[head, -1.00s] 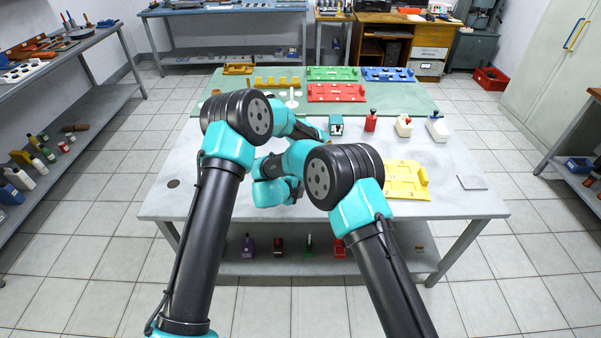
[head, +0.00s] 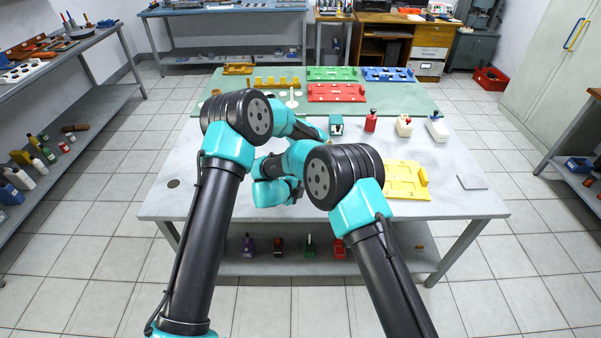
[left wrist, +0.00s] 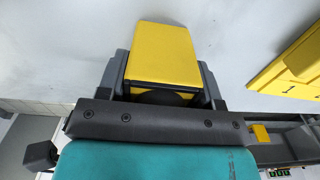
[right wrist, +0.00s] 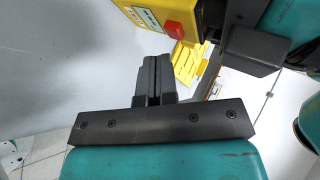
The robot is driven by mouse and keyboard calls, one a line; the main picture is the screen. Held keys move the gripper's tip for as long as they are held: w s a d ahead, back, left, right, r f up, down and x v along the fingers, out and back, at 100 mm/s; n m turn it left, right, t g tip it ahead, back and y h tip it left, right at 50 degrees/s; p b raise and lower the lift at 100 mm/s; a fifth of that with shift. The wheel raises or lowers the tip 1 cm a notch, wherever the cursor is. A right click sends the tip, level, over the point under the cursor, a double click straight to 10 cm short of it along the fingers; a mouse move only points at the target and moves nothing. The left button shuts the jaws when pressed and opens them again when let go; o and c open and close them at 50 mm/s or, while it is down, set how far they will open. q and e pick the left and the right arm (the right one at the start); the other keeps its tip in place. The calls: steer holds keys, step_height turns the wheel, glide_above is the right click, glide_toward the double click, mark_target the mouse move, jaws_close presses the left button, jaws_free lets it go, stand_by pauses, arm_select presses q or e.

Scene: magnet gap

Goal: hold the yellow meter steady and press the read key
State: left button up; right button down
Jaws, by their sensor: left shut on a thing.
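The yellow meter (left wrist: 162,55) is gripped between the fingers of my left gripper (left wrist: 162,80) in the left wrist view, with a plain yellow face showing. In the right wrist view the meter (right wrist: 150,12) is at the top, showing a pale label strip and a red key (right wrist: 174,30). My right gripper (right wrist: 154,76) is shut with nothing between its fingers. In that view its tips are just below the meter and left of the red key, and look apart from it. In the head view my arms hide the meter and fingertips.
A yellow fixture plate (head: 405,182) lies on the grey table at the right, near a flat grey square (head: 471,182). A green mat (head: 420,100) with coloured plates covers the back.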

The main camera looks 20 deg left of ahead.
arm_select(q)
steer(key=shift+s+f, duration=0.1)
steer(key=shift+f, duration=0.05)
arm_select(e)
steer(key=shift+w, duration=0.15)
steer(key=shift+w+a, duration=0.1)
steer(key=shift+w, duration=0.2)
steer(key=shift+w, duration=0.3)
stand_by(0.9)
steer(key=shift+s, duration=0.75)
steer(key=shift+s, duration=0.1)
steer(key=shift+s+d, duration=0.2)
steer(key=shift+s, duration=0.75)
steer(key=shift+s+d, duration=0.25)
steer(key=shift+s, duration=0.7)
steer(key=shift+s+d, duration=0.2)
steer(key=shift+s, duration=0.75)
